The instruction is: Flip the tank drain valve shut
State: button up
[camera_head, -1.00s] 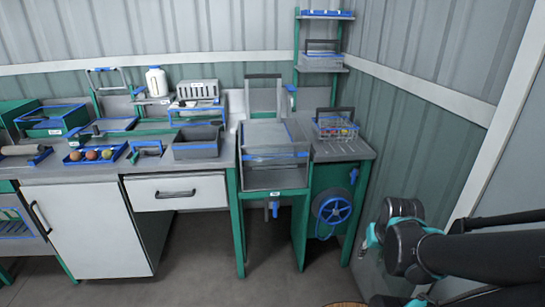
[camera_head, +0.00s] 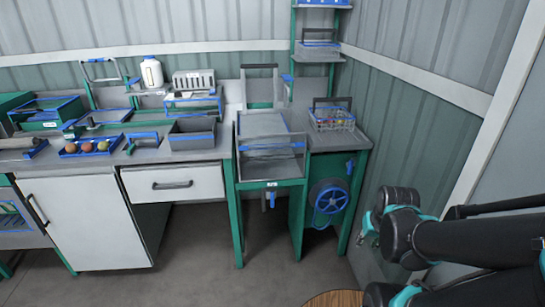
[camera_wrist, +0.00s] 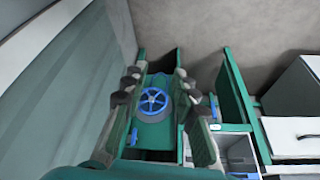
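The tank (camera_head: 268,146) is a grey basin with clear front and blue rim on a green stand. A small blue lever (camera_head: 271,199), which looks like the drain valve, hangs below its front, pointing down. A small blue part in the wrist view (camera_wrist: 213,127) may be the same lever. My gripper (camera_wrist: 158,76) is open and empty, its two dark fingers spread wide. In the head view my arm is at the right, in front of the stand and well apart from the lever. The fingertips are hard to make out there.
A blue handwheel (camera_head: 329,199) is on the green cabinet right of the tank, with another blue lever (camera_head: 349,166) above it. A wire basket (camera_head: 332,119) stands on top. The wall is close on the right. Floor before the tank is clear; a round wooden top (camera_head: 335,299) shows below.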

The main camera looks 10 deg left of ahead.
jog(key=shift+w+a+r, duration=0.15)
jog(key=shift+w, duration=0.25)
jog(key=shift+c, duration=1.2)
jog(key=shift+n+y, duration=0.6)
jog(key=shift+y, duration=0.3)
jog(key=w+a, duration=0.1)
jog(key=w, duration=0.3)
jog(key=w+a+r, duration=0.1)
jog(key=w+a, duration=0.1)
jog(key=w, duration=0.2)
jog(key=w+a+r, duration=0.1)
jog(key=w, duration=0.3)
jog(key=shift+a+r, duration=0.1)
jog(key=shift+a, duration=0.1)
grip_shut()
jog(key=w+a+f+n+y, duration=0.15)
jog(key=w+a, duration=0.45)
jog(key=w, duration=0.7)
jog(key=w+a+f+y, duration=0.1)
jog(key=w+a+f, duration=0.3)
jog(key=w, duration=0.1)
jog(key=w+a+f+n+g+y, duration=0.1)
jog(key=w+a+f, duration=0.2)
jog(key=w+f, duration=0.2)
jog(key=w+a+f+n+y, duration=0.1)
jog(key=w+a+f, duration=0.3)
jog(key=w, duration=0.3)
jog(key=shift+a+f+y, duration=0.25)
jog(key=shift+a+f, duration=0.1)
jog(key=shift+f, duration=0.3)
